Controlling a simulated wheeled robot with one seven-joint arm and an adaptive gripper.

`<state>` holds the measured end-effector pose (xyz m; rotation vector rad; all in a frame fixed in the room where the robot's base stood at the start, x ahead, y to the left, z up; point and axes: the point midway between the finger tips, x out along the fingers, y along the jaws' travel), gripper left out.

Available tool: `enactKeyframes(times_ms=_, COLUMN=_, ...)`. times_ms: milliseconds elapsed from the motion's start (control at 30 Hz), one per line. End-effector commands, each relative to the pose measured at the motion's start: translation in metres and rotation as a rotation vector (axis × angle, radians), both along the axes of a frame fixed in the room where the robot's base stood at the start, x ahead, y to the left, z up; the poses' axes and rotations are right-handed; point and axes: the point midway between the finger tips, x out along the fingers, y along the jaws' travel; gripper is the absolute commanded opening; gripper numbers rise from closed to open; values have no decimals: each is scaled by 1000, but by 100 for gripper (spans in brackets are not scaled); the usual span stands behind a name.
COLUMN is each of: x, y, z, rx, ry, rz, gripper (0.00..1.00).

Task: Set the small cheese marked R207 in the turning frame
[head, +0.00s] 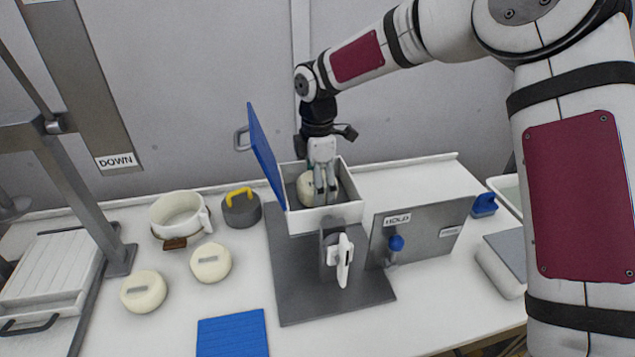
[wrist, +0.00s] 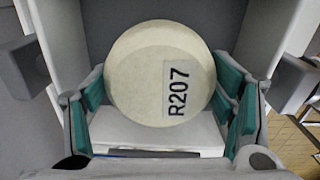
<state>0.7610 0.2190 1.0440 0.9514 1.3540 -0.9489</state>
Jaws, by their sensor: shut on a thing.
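The small cheese marked R207 (wrist: 140,75) is a pale round wheel with its label readable in the wrist view. In the head view the cheese (head: 305,188) sits inside the open white box of the turning frame (head: 325,219). My gripper (wrist: 160,112) has its teal-padded fingers on both sides of the cheese and is shut on it. In the head view my gripper (head: 324,188) reaches down into the box from above. The blue lid (head: 263,155) stands open at the box's left. Whether the cheese touches the box floor cannot be told.
Two other pale cheeses (head: 144,291) (head: 210,262) lie on the bench to the left. A white pot (head: 178,212) and a grey weight with a yellow handle (head: 241,209) stand behind them. A HOLD panel with a blue knob (head: 396,243) stands right of the frame. A blue mat (head: 233,334) lies in front.

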Motion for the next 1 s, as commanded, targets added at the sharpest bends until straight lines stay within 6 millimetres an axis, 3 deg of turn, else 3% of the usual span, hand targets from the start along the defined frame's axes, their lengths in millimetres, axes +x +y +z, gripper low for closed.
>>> enactKeyframes(times_ms=1000, x=0, y=0, z=-6, rx=0, ry=-1, rz=0, gripper=33)
